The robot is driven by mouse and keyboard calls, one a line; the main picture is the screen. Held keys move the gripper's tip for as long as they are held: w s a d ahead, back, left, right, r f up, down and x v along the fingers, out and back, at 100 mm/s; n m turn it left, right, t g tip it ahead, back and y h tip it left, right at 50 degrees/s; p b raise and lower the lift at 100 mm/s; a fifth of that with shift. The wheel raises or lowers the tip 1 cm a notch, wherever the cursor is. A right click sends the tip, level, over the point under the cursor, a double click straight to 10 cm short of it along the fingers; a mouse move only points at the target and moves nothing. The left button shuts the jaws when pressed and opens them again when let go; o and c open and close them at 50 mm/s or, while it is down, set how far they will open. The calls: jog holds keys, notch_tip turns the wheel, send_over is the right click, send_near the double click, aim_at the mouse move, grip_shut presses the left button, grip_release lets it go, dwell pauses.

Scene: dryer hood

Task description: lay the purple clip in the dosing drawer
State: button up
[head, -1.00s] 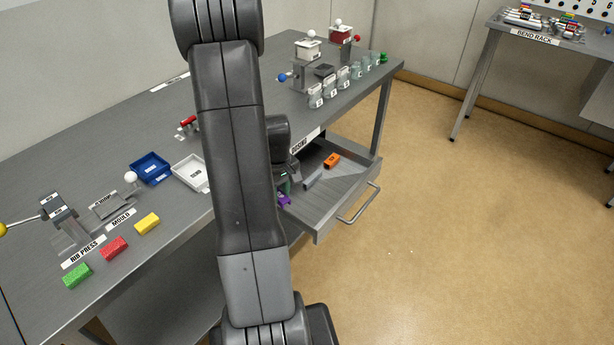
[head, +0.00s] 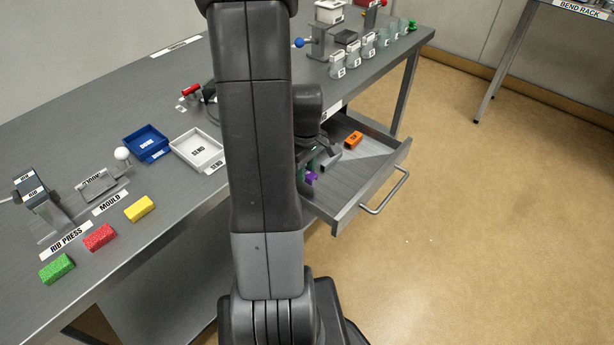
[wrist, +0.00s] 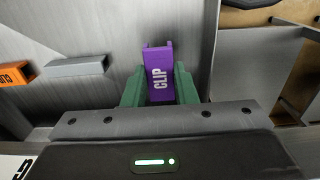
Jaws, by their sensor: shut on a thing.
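The purple clip (wrist: 159,72), lettered CLIP, is held between the green fingers of my gripper (wrist: 160,88) in the wrist view. In the head view the clip (head: 311,177) shows as a small purple patch beside my arm. The dosing drawer (head: 372,187) is pulled open under the table, with its grey floor and front handle in view. My gripper and the clip are over the drawer's left part. I cannot tell whether the clip touches the drawer floor. My arm hides part of the drawer.
An orange block (head: 353,138) and a grey bar (wrist: 75,67) lie in the drawer. On the table are a white SEND tray (head: 183,158), a blue tray (head: 136,151), and green, red (head: 99,237) and yellow blocks. Several glass jars stand at the back right.

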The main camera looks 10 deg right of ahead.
aim_at(306, 186)
jog(key=shift+f, duration=1.5)
jog(key=shift+f, duration=0.1)
jog(key=shift+f+b, duration=0.2)
jog(key=shift+b, duration=0.2)
jog(key=o, duration=1)
jog(key=shift+r, duration=0.15)
jog(key=shift+c, duration=0.2)
notch_tip(306, 186, up, 12)
jog(key=p, duration=0.2)
jog(key=shift+r, duration=0.15)
